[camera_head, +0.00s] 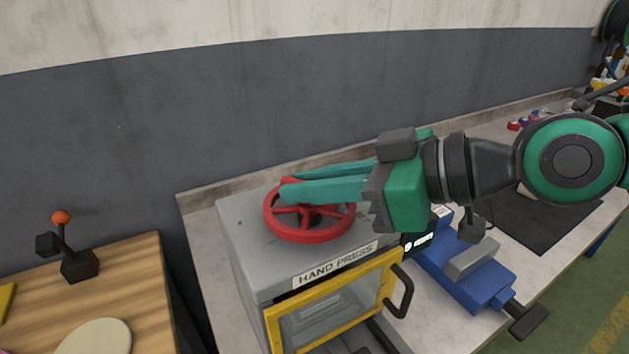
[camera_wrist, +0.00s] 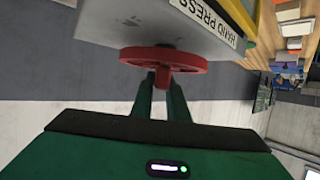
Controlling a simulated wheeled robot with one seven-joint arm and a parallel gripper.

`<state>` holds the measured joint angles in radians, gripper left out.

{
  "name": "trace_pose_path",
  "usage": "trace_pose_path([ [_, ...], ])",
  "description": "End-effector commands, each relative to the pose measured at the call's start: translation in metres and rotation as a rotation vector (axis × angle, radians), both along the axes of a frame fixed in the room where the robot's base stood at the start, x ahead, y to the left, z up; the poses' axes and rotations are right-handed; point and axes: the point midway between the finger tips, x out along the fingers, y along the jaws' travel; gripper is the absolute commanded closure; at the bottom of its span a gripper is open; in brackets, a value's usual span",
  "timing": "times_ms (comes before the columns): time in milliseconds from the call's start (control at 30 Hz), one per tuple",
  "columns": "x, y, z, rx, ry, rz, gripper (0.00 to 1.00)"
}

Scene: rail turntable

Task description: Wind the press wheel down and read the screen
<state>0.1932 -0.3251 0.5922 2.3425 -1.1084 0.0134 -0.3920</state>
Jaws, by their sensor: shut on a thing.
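The red press wheel (camera_head: 309,235) lies flat on top of the grey hand press (camera_head: 245,240). My gripper (camera_head: 288,184) reaches in from the right with its green fingers at the wheel's far rim, shut on it. In the wrist view the fingertips (camera_wrist: 163,76) meet the rim of the wheel (camera_wrist: 190,60). The press has a yellow-framed window door (camera_head: 330,300) with a dark handle, and it looks closed. A small dark screen (camera_head: 419,243) with light characters shows beside my gripper's body, partly hidden; I cannot read it fully.
A blue vise (camera_head: 465,275) stands right of the press on the bench. A dark mat (camera_head: 540,222) lies beyond it. A wooden table (camera_head: 130,270) with an orange-knobbed lever (camera_head: 62,218) is at the left. A grey wall (camera_head: 150,130) runs behind.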

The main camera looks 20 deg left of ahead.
Motion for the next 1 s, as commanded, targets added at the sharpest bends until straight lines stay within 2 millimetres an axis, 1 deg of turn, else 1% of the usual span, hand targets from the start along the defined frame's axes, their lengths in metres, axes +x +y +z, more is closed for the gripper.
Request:
trace_pose_path([
  [67, -0.0001, 0.0005, 0.0031, 0.005, -0.011, -0.066, 1.0],
  [267, -0.001, 0.0009, 0.0042, 0.008, -0.012, -0.237, 1.0],
  [700, -0.0012, 0.0019, 0.0034, 0.006, -0.008, -0.644, 1.0],
  [1000, 0.0, 0.0016, 0.0024, 0.004, -0.003, -0.864, 1.0],
])
